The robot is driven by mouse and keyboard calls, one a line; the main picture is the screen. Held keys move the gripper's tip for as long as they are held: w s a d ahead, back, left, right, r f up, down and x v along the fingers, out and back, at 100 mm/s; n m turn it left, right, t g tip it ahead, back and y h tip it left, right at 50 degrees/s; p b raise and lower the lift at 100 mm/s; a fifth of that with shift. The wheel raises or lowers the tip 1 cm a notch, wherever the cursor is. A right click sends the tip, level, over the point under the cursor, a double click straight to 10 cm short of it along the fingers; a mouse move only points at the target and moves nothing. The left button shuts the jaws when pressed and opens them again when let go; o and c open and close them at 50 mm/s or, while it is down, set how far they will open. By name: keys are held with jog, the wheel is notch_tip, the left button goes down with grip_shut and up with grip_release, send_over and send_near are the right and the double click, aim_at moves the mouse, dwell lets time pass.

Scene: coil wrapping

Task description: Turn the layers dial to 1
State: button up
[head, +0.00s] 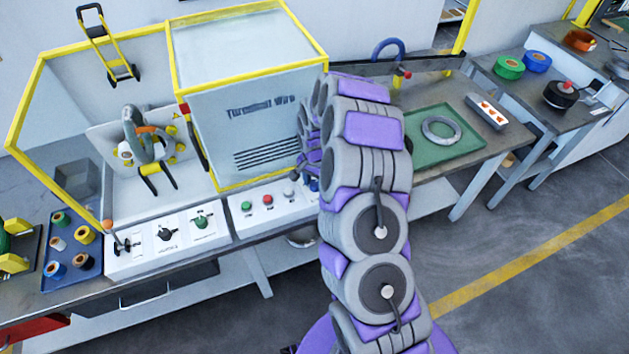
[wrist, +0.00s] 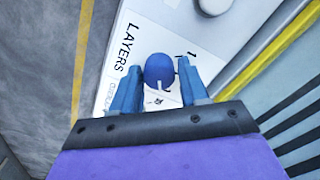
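The layers dial (wrist: 158,70) is a round blue knob on a white panel (wrist: 195,38) in the wrist view, beside the printed word LAYERS. A short white pointer mark shows on its side nearest my gripper. A "1" is printed up and to the right of the knob; other small print is partly hidden. My gripper (wrist: 159,68) has its two blue fingers apart, one on each side of the knob, with a small gap on both sides. In the head view my arm hides most of the gripper and the dial.
A white control panel (head: 262,206) with green, red and white buttons runs along the bench front. The yellow-framed machine (head: 245,110) stands just behind it. Another panel with knobs (head: 165,240) lies to the left. A green mat (head: 425,153) with a grey ring is to the right.

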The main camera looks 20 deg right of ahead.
jog(key=c, duration=0.7)
jog(key=shift+n, duration=0.4)
jog(key=n+p, duration=0.2)
jog(key=n, duration=0.2)
jog(key=shift+r+n, duration=0.1)
jog(key=shift+n, duration=0.2)
jog(key=n+p, duration=0.1)
jog(key=n, duration=0.4)
jog(key=shift+n+p, duration=0.3)
jog(key=n, duration=0.6)
jog(key=shift+w, duration=0.1)
jog(key=n, duration=0.6)
jog(key=shift+n, duration=0.4)
jog(key=shift+b, duration=0.3)
